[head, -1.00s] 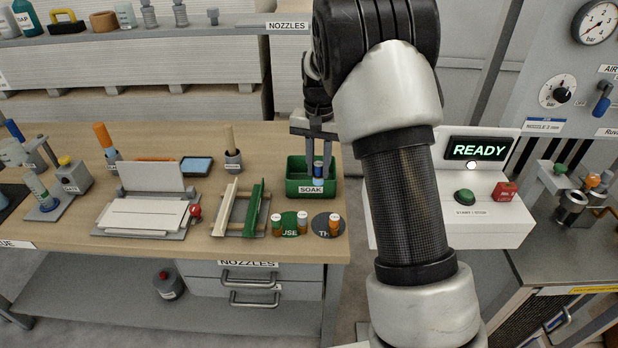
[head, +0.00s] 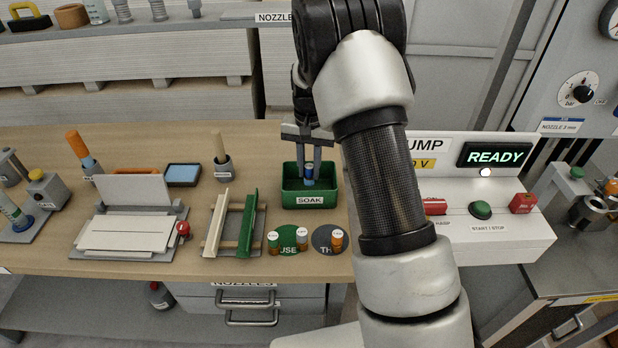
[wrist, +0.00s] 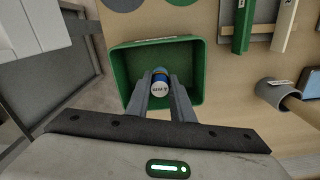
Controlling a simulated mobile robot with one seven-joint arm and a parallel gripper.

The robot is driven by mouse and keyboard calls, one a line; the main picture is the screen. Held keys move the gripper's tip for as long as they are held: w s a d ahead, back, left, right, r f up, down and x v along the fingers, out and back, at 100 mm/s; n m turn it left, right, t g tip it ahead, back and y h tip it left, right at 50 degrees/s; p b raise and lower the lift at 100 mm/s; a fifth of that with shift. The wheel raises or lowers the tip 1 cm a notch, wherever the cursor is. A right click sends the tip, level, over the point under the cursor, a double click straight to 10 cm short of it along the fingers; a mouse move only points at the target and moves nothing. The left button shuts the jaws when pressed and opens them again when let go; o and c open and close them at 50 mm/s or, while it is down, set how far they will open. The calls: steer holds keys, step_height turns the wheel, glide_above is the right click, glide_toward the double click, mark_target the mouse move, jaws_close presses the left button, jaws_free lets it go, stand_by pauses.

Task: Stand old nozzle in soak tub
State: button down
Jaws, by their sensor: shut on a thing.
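The soak tub (head: 288,197) is a green open box with a SOAK label on its front, at the right end of the bench. In the wrist view its green rim (wrist: 122,60) surrounds the nozzle. The old nozzle (head: 309,171) is a small blue cylinder with a pale band. My gripper (head: 309,166) is shut on it and points down into the tub. The nozzle looks upright within the tub's walls. I cannot tell whether its lower end touches the floor.
Orange-based nozzles stand on a green USE disc (head: 286,233) and a dark disc (head: 323,246) in front of the tub. A rack with green and cream rails (head: 249,225) is to the left. The white pump box (head: 520,235) reading READY stands right.

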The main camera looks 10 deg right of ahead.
mark_target(309, 178)
steer(key=shift+f, duration=1.75)
steer(key=shift+f, duration=0.15)
steer(key=c, duration=1.5)
jaws_free()
steer(key=shift+c, duration=0.2)
